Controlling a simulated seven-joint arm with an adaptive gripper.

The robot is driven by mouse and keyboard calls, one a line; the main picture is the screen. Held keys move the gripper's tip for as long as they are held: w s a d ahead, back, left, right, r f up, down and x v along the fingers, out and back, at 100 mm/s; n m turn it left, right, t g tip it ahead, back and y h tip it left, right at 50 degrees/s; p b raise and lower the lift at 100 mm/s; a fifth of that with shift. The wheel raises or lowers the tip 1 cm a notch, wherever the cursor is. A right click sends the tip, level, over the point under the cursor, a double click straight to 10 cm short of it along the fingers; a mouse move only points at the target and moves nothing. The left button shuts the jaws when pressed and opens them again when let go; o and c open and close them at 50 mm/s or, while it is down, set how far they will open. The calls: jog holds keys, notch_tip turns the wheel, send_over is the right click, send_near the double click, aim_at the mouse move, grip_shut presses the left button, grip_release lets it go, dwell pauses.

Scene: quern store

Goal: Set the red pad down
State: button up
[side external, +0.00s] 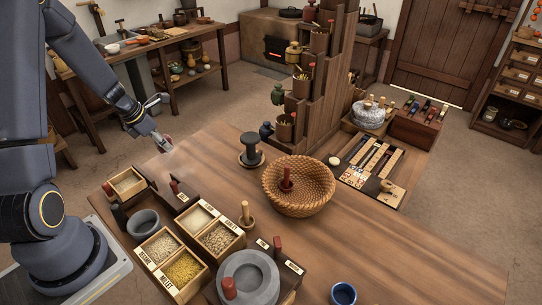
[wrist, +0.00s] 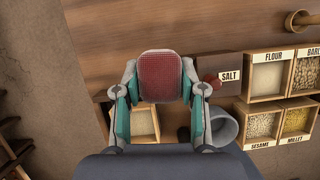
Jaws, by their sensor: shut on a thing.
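The red pad (wrist: 161,76) is a rounded, textured red piece with a grey rim. In the wrist view it sits between the fingertips of my gripper (wrist: 160,85), which is shut on it. In the side view my gripper (side external: 163,143) is over the left edge of the wooden table (side external: 215,165), behind the row of ingredient boxes. The pad is too small and too much covered by the fingers to make out clearly there. I cannot tell the gap between pad and table.
A small open box (side external: 126,182), a dark SALT compartment (side external: 178,192) with a red-handled piece, and a grey mortar (side external: 143,223) stand close by. Grain boxes (side external: 218,238), a spool (side external: 250,150) and a wicker basket (side external: 320,195) stand farther right. Bare tabletop lies between.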

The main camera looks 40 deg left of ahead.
jog(key=r, duration=0.2)
jog(key=shift+w+d+r, duration=0.15)
jog(key=shift+w+r, duration=0.05)
jog(key=shift+r, duration=0.15)
jog(key=w+d+m+h, duration=0.2)
jog(key=w+d+m, duration=0.2)
jog(key=w+d, duration=0.45)
jog(key=m+g+h, duration=0.2)
jog(key=m+g, duration=0.2)
jog(key=m, duration=0.9)
send_over(335, 246)
jog(key=a, duration=0.1)
jog(key=f, duration=1.3)
jog(key=shift+a+f, duration=0.3)
jog(key=shift+f, duration=2.2)
